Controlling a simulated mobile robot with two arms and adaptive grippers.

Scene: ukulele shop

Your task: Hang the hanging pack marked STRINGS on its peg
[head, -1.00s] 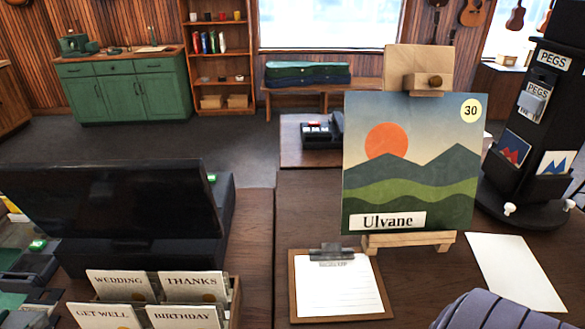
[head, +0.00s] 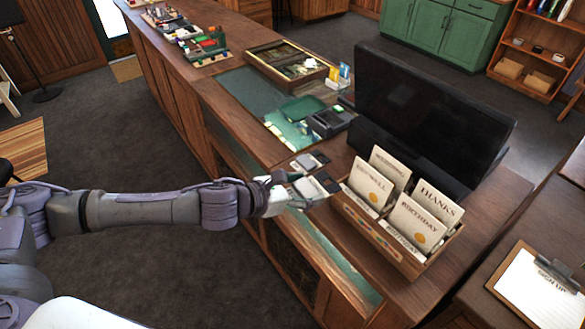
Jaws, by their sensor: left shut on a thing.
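My left gripper (head: 308,176) reaches in from the left over the wooden counter, just left of the card box. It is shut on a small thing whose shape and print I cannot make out. I cannot read STRINGS anywhere in this view, so I cannot tell whether the held thing is the hanging pack. No peg shows now; the black stand with PEGS signs is outside the current view. My right gripper is not in view.
A wooden box of greeting cards (head: 357,228) stands close right of the left gripper, with a black monitor (head: 430,115) behind. A card terminal (head: 329,121) and a wooden display tray (head: 262,57) lie farther back. A clipboard (head: 543,286) is at lower right. Open floor lies left.

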